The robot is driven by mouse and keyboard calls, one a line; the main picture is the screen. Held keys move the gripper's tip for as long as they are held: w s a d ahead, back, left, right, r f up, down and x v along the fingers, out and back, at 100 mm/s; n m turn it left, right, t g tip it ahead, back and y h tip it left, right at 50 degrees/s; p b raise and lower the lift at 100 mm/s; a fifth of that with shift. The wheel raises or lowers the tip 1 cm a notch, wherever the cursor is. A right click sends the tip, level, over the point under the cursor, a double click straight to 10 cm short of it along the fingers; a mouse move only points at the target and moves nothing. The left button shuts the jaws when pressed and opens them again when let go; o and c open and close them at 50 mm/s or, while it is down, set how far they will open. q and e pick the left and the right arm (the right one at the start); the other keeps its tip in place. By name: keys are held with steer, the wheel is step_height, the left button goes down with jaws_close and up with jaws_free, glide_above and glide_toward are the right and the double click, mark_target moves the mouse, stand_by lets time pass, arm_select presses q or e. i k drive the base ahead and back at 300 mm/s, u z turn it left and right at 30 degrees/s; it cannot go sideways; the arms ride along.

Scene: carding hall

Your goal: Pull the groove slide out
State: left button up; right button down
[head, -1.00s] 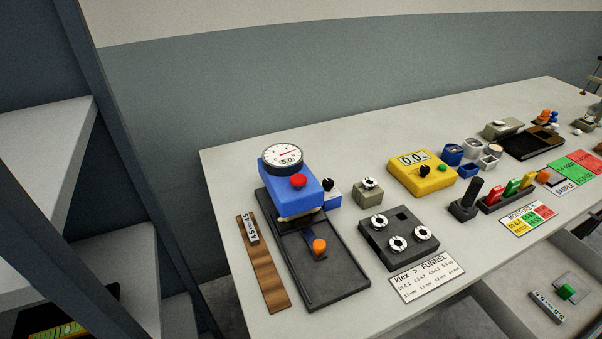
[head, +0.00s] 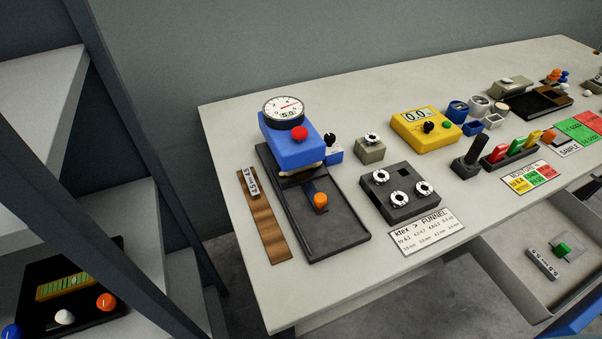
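A blue block with a round dial gauge (head: 284,109) and a red button (head: 299,132) stands at the back of a dark base plate (head: 335,240) on the table. A dark narrow slide (head: 308,188) with an orange knob (head: 320,201) runs out from under the blue block along the base plate. How far it reaches under the block is hidden. Neither of my grippers is in view, and nothing touches the knob.
A wooden strip (head: 264,226) lies left of the base plate. A dark block with white discs (head: 397,191) and a printed card (head: 428,232) lie to its right. An open drawer (head: 515,277) juts out at lower right. Shelves (head: 35,90) stand left of the table (head: 230,130).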

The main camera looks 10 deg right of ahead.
mark_target(304, 178)
steer(key=u, duration=1.4)
steer(key=k, duration=0.4)
steer(key=z, duration=1.1)
